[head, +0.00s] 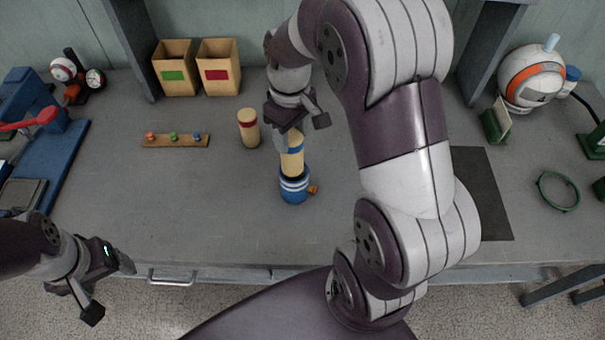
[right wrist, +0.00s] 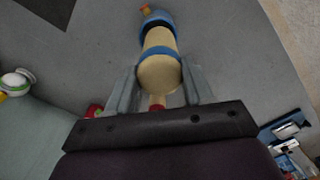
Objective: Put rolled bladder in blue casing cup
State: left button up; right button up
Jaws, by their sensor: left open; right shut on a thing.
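The rolled bladder (head: 292,164) is a cream cylinder with a blue band, standing roughly upright. My right gripper (head: 289,138) is shut on its upper part, and the right wrist view shows the bladder (right wrist: 159,68) between the two fingers (right wrist: 160,88). The blue casing cup (head: 294,188) has white stripes and a small orange stub on its right side. The bladder's lower end is at the cup's mouth; how deep it sits is hard to tell. The cup also shows beyond the bladder in the right wrist view (right wrist: 156,18). My left gripper (head: 108,287) is open and empty at the table's front left.
A cream roll with red bands (head: 249,129) stands left of the cup. A strip with coloured pegs (head: 175,141) lies further left. Two wooden bins (head: 218,68) stand behind. A blue press (head: 62,150) is at far left, a green ring (head: 558,191) at right.

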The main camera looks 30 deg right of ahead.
aim_at(294, 163)
jog(key=f, duration=1)
jog(key=shift+d+f, duration=0.2)
jog(key=shift+f, duration=0.05)
jog(key=o, duration=1.3)
jog(key=shift+f, duration=0.1)
jog(key=shift+o, duration=0.2)
notch_tip(294, 163, up, 12)
jog(key=shift+f, duration=0.2)
jog(key=shift+s+a+r, duration=0.15)
jog(key=shift+a+r, duration=0.05)
jog(key=s+a+f+m+t, duration=0.1)
jog(key=s+a+f+m, duration=0.2)
jog(key=s+a, duration=0.2)
jog(key=s, duration=0.3)
jog(key=shift+s+f, duration=0.15)
jog(key=shift+s, duration=0.15)
